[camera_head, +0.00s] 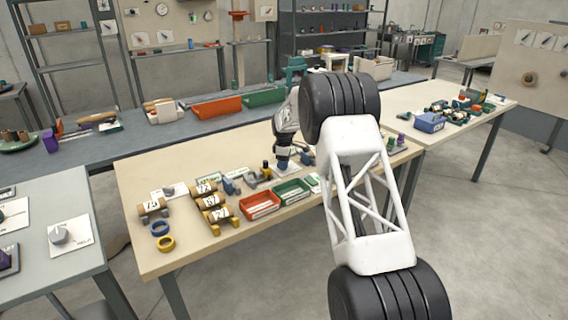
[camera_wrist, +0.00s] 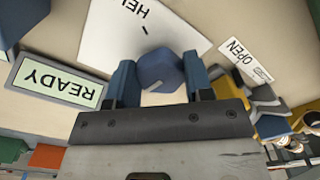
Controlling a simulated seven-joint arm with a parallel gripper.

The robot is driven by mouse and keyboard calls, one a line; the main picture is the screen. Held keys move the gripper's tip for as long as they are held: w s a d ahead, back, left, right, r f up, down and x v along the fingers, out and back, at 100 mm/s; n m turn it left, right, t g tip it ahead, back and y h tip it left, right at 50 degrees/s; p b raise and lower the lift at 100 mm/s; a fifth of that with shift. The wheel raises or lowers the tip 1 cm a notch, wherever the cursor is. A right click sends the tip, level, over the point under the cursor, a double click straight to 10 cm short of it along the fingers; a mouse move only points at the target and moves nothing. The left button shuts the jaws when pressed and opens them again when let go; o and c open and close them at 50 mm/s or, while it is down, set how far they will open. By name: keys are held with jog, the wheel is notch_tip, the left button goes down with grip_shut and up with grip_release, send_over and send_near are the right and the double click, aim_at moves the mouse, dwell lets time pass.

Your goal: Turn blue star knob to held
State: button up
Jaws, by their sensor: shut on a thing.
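The blue star knob (camera_wrist: 160,70) sits on a white plate (camera_wrist: 110,30) with partly visible lettering "HEL" and a short black mark beside the knob. My gripper (camera_wrist: 160,78) has its two blue fingers on either side of the knob and is shut on it. In the head view my gripper (camera_head: 283,164) reaches down to the middle of the beige table (camera_head: 150,250). The knob cannot be made out there, as the gripper covers it.
A red bin (camera_head: 260,205) and a green bin (camera_head: 292,191) stand at the table's front.

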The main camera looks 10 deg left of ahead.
jog(key=m, duration=0.6)
jog(key=shift+s, duration=0.2)
jog(key=m, duration=0.5)
jog(key=shift+s+a, duration=0.1)
jog(key=shift+a, duration=0.1)
jog(key=m, duration=0.6)
jog(key=shift+a, duration=0.15)
jog(key=m, duration=0.5)
jog(key=shift+a+r, duration=0.1)
jog(key=shift+a, duration=0.05)
jog(key=shift+m, duration=0.3)
jog(key=o, duration=0.9)
jog(key=shift+r, duration=3.85)
